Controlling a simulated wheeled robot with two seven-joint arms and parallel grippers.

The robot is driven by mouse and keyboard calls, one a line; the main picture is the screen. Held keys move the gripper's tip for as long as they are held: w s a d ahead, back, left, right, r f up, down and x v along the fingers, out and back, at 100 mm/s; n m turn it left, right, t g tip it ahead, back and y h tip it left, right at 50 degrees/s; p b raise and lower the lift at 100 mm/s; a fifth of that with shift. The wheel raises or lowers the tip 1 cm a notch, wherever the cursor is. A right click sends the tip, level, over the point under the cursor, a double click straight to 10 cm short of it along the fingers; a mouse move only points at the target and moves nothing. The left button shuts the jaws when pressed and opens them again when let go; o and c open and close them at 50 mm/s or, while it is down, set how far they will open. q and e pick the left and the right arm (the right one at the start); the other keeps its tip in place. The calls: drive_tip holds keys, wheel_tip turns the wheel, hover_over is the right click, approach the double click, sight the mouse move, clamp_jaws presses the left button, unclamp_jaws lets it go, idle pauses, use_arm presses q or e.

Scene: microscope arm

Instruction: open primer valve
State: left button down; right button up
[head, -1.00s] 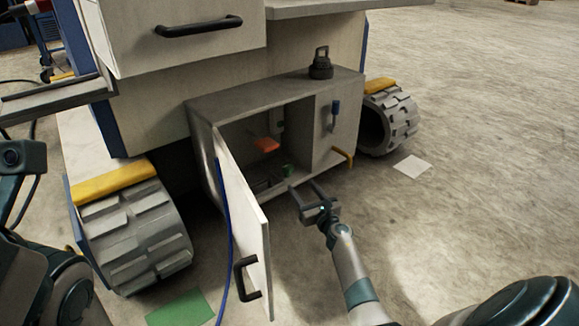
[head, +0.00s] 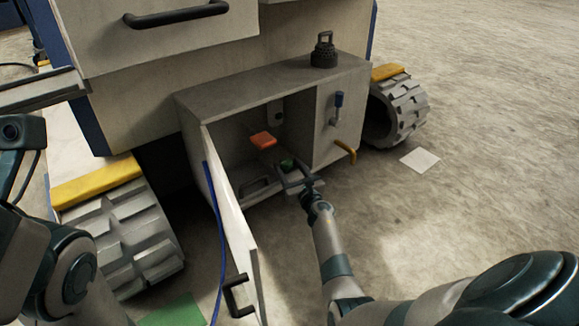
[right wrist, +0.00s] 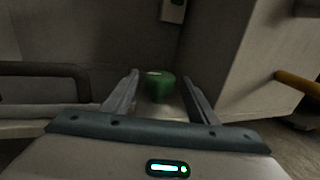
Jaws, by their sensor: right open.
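A small green knob (head: 287,164), which I take to be the primer valve, sits low inside the open grey cabinet (head: 262,89). My right gripper (head: 293,179) is open at the cabinet's mouth, just in front of the green knob. In the right wrist view the green knob (right wrist: 160,86) stands between the two fingertips (right wrist: 162,88), a little beyond or level with them; I cannot tell whether they touch it. My left gripper is not in view; only part of my left arm shows at the left edge.
The cabinet door (head: 232,229) stands open on the left. Large wheels (head: 122,237) flank the cabinet.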

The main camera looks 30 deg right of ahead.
drive_tip(key=c, duration=1.1)
drive_tip(key=shift+o, duration=0.2)
